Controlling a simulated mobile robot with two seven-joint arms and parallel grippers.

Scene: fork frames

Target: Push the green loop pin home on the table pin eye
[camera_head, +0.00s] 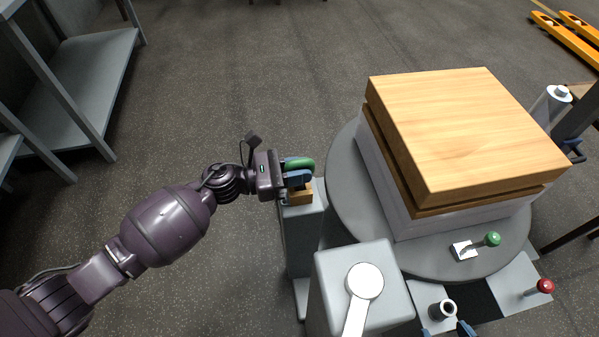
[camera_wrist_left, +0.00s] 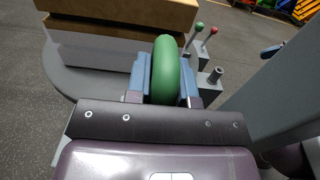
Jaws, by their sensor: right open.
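The green loop pin (camera_head: 300,163) shows as a thick green loop at my left gripper (camera_head: 299,179). In the left wrist view the loop (camera_wrist_left: 166,70) stands between the two blue fingers, which close against its sides. The pin's shank is hidden. Below the fingers is a small orange-brown block (camera_head: 300,197) on a grey post. A short grey hollow tube (camera_head: 447,308) stands at the bottom right; I cannot tell which part is the pin eye. Blue fingertips of my right gripper (camera_head: 446,328) show apart at the bottom edge, near that tube.
A round grey turntable (camera_head: 345,195) carries a white and wooden stack (camera_head: 465,130). A green-knobbed lever (camera_head: 492,239) and a red-knobbed lever (camera_head: 545,286) stand at the right. A grey box (camera_head: 365,262) with a white round-headed handle stands in front.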

